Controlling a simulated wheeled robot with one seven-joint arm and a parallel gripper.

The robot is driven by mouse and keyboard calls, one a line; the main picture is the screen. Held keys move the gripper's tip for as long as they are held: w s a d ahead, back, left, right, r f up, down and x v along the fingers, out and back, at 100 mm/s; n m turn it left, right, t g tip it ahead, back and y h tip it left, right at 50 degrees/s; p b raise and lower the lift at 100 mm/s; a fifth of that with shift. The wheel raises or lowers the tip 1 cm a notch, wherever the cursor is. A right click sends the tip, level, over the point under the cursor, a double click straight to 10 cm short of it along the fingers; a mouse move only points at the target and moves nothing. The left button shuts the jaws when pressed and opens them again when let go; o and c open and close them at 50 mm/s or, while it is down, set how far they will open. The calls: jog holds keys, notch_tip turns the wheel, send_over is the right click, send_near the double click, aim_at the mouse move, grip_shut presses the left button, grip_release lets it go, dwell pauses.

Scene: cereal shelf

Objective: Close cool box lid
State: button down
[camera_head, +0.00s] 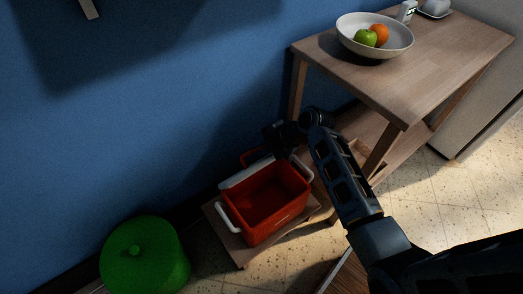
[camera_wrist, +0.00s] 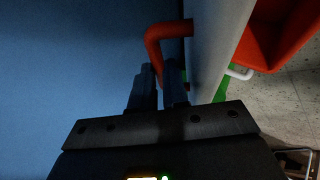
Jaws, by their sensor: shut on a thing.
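The cool box (camera_head: 272,203) is a red, empty-looking tub with white side handles, standing on a low wooden stand. Its white lid (camera_head: 246,173) is open, tilted up along the wall side. A red handle (camera_head: 250,155) sticks out from the lid. In the wrist view, the pale lid (camera_wrist: 212,50) rises on the right and the red handle (camera_wrist: 155,36) bends down between the fingers. My gripper (camera_wrist: 158,84) is shut on this handle, between the lid and the blue wall. In the head view my gripper (camera_head: 272,140) is dark and partly hidden by my wrist.
A wooden table (camera_head: 425,70) with a fruit bowl (camera_head: 375,48) stands right of the cool box, close to my arm. A green lidded bin (camera_head: 145,262) stands on the left. The blue wall (camera_head: 150,120) is close behind the lid. Tiled floor lies in front.

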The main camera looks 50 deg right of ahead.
jog(key=s+a+f+t+b, duration=0.2)
jog(key=s+f+b, duration=0.8)
jog(key=b, duration=0.5)
jog(key=shift+s+a+f+n+t, duration=0.3)
jog(key=shift+s+n+t, duration=0.1)
jog(key=shift+s, duration=0.55)
jog(key=c, duration=1.4)
grip_release()
jog(key=shift+r, duration=0.1)
jog(key=p+v, duration=0.2)
jog(key=v, duration=0.5)
jog(key=shift+s+r, duration=0.2)
jog(key=shift+s, duration=0.1)
